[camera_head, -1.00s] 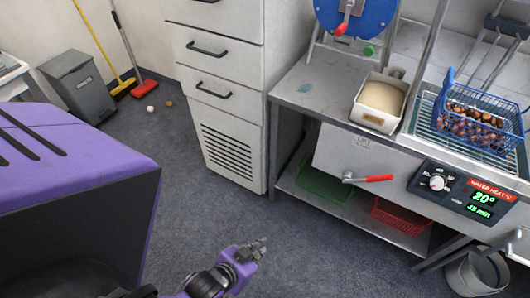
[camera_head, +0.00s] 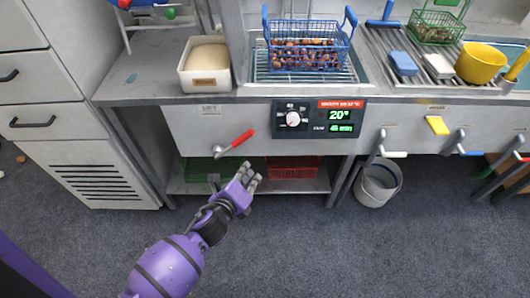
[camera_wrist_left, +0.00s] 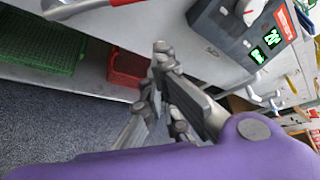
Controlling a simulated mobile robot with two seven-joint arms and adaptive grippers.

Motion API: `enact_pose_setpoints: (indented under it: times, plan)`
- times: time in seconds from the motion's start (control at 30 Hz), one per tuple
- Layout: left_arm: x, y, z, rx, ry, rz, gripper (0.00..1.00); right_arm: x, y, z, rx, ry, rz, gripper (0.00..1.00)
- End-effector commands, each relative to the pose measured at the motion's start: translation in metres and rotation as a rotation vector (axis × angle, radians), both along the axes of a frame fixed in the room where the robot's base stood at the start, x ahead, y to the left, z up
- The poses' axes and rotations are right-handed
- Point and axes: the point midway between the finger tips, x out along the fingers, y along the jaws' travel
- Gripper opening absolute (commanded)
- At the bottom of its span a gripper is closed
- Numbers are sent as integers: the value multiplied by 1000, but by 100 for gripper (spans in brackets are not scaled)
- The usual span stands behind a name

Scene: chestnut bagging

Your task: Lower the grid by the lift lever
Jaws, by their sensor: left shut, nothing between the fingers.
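The lift lever (camera_head: 234,142), a metal crank with a red handle, sticks out from the front panel under the "LIFT" label. Its metal end is at the left and the red handle slants up to the right. Part of it shows at the top of the left wrist view (camera_wrist_left: 125,2). The grid (camera_head: 262,72) is a wire rack in the counter basin, with a blue basket of chestnuts (camera_head: 308,56) on it. My left gripper (camera_head: 248,178) is shut and empty, below the lever and apart from it. My right gripper is not in view.
The control box (camera_head: 318,118) with a dial and green displays is right of the lever. A green crate (camera_head: 205,170) and a red crate (camera_head: 292,170) are on the lower shelf. A bucket (camera_head: 378,184) stands at the right. Floor in front is clear.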

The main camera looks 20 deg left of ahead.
Motion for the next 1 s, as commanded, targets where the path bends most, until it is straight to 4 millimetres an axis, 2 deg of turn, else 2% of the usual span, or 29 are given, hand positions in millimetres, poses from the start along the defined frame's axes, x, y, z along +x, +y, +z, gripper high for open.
enact_pose_setpoints:
  times: [0.43,0.57,0.77,1.0]
  plan:
    - [0,0,0,50,-6,-21,0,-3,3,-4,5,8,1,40]
    - [5,-1,-3,50,-5,-20,0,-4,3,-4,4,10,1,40]
    - [35,-5,-14,48,-6,-20,0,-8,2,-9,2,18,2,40]
    - [84,-11,-34,48,-5,-19,0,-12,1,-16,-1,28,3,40]
